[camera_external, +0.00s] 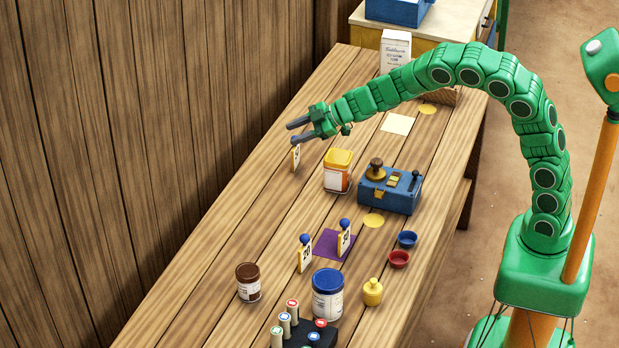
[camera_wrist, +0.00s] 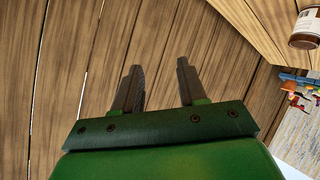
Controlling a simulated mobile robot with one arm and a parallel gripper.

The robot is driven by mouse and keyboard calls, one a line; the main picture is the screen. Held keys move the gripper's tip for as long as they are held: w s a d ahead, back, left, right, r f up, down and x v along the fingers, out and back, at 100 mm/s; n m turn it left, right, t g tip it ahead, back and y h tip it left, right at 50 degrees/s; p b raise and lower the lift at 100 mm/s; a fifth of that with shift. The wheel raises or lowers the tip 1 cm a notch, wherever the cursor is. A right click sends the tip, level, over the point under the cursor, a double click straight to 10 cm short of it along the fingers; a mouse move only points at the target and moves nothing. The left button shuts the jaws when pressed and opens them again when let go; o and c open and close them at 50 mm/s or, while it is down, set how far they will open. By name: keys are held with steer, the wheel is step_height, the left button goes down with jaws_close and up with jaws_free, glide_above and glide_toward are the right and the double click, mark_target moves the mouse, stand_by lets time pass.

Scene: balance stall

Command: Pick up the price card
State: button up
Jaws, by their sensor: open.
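My gripper (camera_external: 293,131) is open and empty over the far part of the wooden table, near the plank wall. A price card (camera_external: 296,158) stands just below its nearer finger; its top is close to or hidden by that finger, and I cannot tell if they touch. Two more price cards with blue knobs stand nearer the front, a left one (camera_external: 305,256) and a right one (camera_external: 344,241) by a purple mat (camera_external: 326,240). In the wrist view the two fingers (camera_wrist: 157,88) are apart with only planks between them; no card shows there.
A yellow-lidded tin (camera_external: 338,172) and a blue device (camera_external: 391,190) stand right of the far card. A brown jar (camera_external: 248,284), blue-lidded jar (camera_external: 327,297) and yellow pot (camera_external: 373,292) stand nearer the front. The table's left strip is clear.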

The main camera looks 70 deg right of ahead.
steer(key=a+f+n+g+y, duration=0.2)
steer(key=a+f+n+y, duration=0.15)
steer(key=a+f, duration=0.4)
steer(key=n+g+y, duration=0.3)
steer(key=g+y, duration=0.3)
steer(key=g, duration=0.2)
glide_toward(299, 259)
steer(key=shift+a+r+h, duration=0.25)
steer(key=shift+a+r, duration=0.1)
steer(key=shift+a, duration=0.05)
steer(key=shift+f+x, duration=0.2)
steer(key=shift+x, duration=3.65)
steer(key=shift+m, duration=0.25)
jaws_close()
